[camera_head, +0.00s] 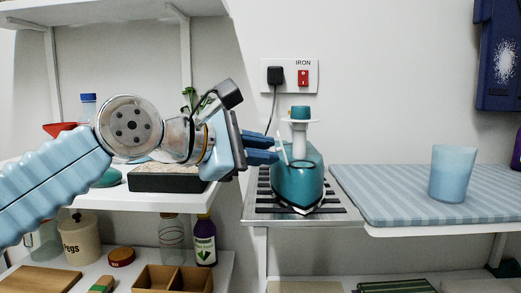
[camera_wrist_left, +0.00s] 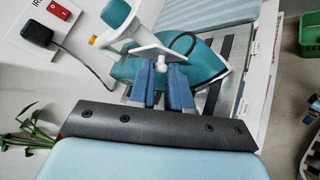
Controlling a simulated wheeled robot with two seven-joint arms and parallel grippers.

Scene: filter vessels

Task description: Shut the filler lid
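The teal iron (camera_head: 298,186) stands on a slatted metal rest, with a white upright handle part and a teal knob (camera_head: 300,113) on top. A thin white flap (camera_head: 283,149), which looks like the filler lid, stands up and tilted at the iron's left side. My left gripper (camera_head: 276,149) is just left of the flap, its two blue fingers apart. In the left wrist view the fingers (camera_wrist_left: 162,72) point at the iron (camera_wrist_left: 205,68), with a white part near their tips. I cannot tell whether they touch it. My right gripper is not in view.
A striped ironing board (camera_head: 400,200) with a blue cup (camera_head: 452,174) is to the right. A wall socket with a black plug (camera_head: 275,75) and red switch is behind; its cord runs down near the fingers. Shelves with jars are at the left.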

